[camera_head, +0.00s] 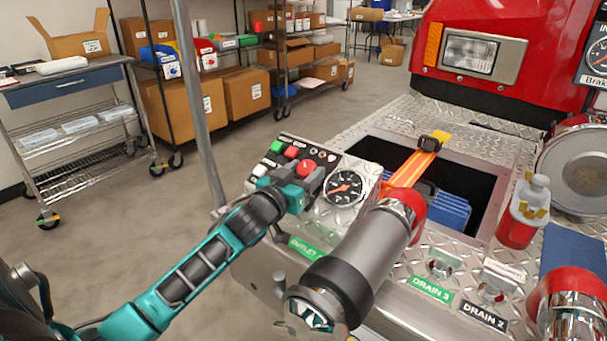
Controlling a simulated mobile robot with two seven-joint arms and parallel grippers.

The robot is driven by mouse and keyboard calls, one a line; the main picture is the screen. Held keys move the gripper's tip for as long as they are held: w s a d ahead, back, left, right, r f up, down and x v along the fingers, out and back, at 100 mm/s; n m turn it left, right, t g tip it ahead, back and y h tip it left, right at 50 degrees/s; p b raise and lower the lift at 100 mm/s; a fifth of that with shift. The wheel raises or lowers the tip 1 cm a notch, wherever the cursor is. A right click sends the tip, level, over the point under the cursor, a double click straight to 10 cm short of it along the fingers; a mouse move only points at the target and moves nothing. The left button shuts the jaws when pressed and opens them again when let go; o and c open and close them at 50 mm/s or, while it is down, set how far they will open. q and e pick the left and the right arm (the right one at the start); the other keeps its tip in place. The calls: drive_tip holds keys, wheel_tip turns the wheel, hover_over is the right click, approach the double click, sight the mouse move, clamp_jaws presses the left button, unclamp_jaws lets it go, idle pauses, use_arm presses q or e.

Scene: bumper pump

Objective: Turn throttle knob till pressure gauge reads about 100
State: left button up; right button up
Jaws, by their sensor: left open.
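The pressure gauge (344,188) is a round black dial with a red needle, set in the pump panel (345,217). Its numbers are too small to read. Just left of the gauge, a red knob (306,167) shows at my left gripper's fingertips; it seems to be the throttle knob. My left gripper (303,180) is open, with its grey fingers at this knob. The gripper hides part of the knob, and I cannot tell if the fingers touch it. My right gripper is not in view.
Another red button (291,152), a green button (278,146) and a white one (260,170) sit close by on the panel. A large metal nozzle (372,250) stands right of my gripper. An open bin (480,187) lies behind. Shelves with boxes line the wall.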

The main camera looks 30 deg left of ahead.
use_arm(q)
drive_tip(key=shift+c, duration=0.2)
drive_tip(key=c, duration=0.7)
drive_tip(key=shift+r+m+h+p, duration=0.2)
drive_tip(key=shift+m+h+p, duration=0.35)
drive_tip(key=shift+m+h, duration=0.15)
drive_tip(key=shift+c, duration=0.2)
drive_tip(key=shift+a+m+h+p, duration=0.1)
drive_tip(key=shift+m+h+p, duration=0.3)
drive_tip(key=shift+m, duration=0.1)
drive_tip(key=m+h+p, duration=0.1)
drive_tip(key=m+h, duration=0.1)
drive_tip(key=shift+a+m+h, duration=0.1)
drive_tip(key=shift+m+h, duration=0.3)
drive_tip(key=shift+f+m+g+h, duration=0.15)
drive_tip(key=shift+m+g+h, duration=0.35)
drive_tip(key=shift+m+h, duration=0.25)
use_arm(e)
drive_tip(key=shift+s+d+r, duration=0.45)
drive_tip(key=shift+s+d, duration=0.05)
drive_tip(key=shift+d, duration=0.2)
use_arm(q)
drive_tip(key=o, duration=0.8)
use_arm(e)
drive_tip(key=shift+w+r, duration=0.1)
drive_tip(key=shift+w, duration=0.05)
